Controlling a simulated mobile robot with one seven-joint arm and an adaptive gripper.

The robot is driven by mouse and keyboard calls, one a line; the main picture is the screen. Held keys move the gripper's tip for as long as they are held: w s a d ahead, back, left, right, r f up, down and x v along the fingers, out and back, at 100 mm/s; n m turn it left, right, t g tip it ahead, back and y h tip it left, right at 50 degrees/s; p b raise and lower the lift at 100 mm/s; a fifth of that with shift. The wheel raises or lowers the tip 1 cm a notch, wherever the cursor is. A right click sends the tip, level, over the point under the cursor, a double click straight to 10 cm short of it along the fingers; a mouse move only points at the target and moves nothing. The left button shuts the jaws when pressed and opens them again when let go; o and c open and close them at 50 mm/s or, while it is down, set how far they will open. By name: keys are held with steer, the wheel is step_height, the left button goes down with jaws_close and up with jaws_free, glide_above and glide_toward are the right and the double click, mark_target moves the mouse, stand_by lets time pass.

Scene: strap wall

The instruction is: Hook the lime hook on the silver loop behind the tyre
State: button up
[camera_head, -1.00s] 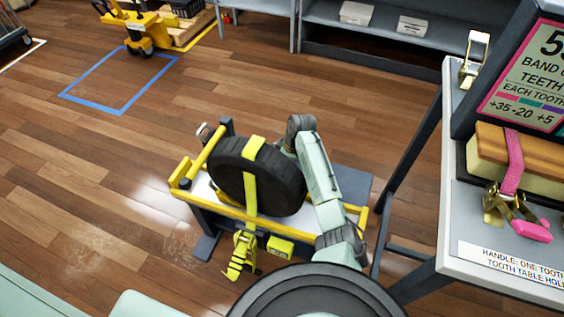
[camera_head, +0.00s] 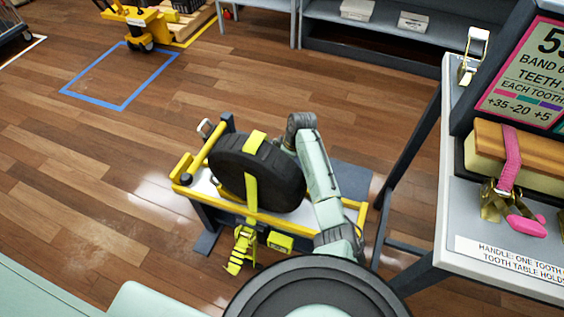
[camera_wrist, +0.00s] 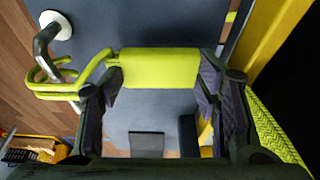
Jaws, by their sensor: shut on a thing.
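The lime hook (camera_wrist: 50,82) shows in the wrist view as bent lime prongs left of a lime block (camera_wrist: 160,68). My gripper (camera_wrist: 160,72) is shut on that block. The silver loop (camera_wrist: 42,43), a bent metal bar on a round white base, is at the upper left. The prongs overlap its lower part; I cannot tell whether they pass around it or only in front. The black tyre (camera_head: 275,185) stands upright and hides my gripper and the hook there.
A lime strap (camera_head: 251,195) runs over the tyre to a lime ratchet (camera_head: 241,250) hanging at the front. A yellow rail (camera_head: 290,220) edges the stand. A grey table (camera_head: 445,200) with a pink-handled ratchet (camera_head: 500,200) is at the right. Floor left of the stand is free.

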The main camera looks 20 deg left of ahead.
steer(key=o, duration=1.3)
steer(key=shift+s+a+f, duration=0.45)
steer(key=shift+s+f, duration=0.1)
steer(key=shift+o, duration=0.2)
steer(key=shift+r, duration=0.1)
steer(key=v, duration=0.8)
steer(key=shift+w+d, duration=0.1)
steer(key=shift+w, duration=0.3)
steer(key=shift+w+d+r, duration=0.1)
steer(key=shift+d+r, duration=0.2)
steer(key=shift+r, duration=0.15)
